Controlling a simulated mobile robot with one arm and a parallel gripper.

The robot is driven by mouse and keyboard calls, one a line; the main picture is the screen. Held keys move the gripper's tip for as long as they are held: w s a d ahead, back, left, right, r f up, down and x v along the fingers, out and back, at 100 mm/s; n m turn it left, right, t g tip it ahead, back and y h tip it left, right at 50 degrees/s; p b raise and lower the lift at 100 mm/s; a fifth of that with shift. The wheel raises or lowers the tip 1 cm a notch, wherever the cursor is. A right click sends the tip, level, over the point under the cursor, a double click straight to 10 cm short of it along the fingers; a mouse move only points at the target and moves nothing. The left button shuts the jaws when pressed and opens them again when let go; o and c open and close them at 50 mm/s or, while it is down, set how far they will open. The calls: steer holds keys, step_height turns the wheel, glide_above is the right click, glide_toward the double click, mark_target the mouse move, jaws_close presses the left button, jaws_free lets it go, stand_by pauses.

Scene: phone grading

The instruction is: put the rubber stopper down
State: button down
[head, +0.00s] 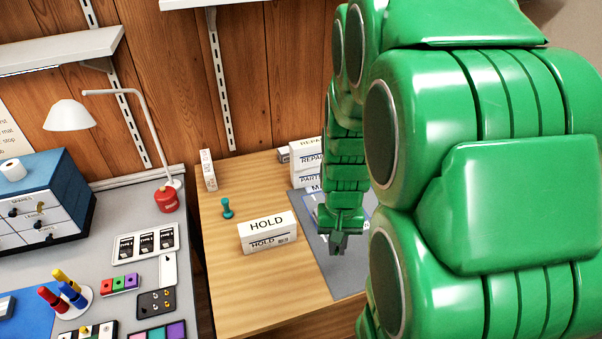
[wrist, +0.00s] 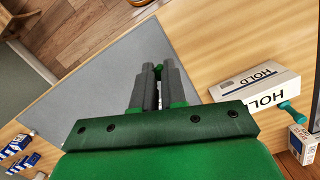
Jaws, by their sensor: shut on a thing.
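My gripper (head: 338,244) hangs over the grey mat on the wooden table in the head view, right of the HOLD box. I cannot tell how far above the mat the stopper is.
The white HOLD box (head: 268,238) stands beside the mat. More labelled boxes (head: 303,163) stand behind my gripper. The grey bench at left holds a lamp (head: 70,115) and blue drawers (head: 40,180). The mat around my fingers looks clear.

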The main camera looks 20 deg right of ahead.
steer(key=w+a+f+n, duration=0.1)
steer(key=w+a, duration=0.1)
steer(key=w, duration=0.7)
steer(key=w+a+n, duration=0.1)
steer(key=w+a, duration=0.1)
steer(key=w, duration=0.7)
steer(key=m+t, duration=0.2)
steer(key=m, duration=2.1)
glide_above(284, 152)
steer(key=shift+y, duration=0.3)
steer(key=shift+d+f, duration=0.15)
steer(key=shift+f, duration=3.65)
steer(key=shift+f, duration=0.1)
steer(key=c, duration=1.2)
jaws_free()
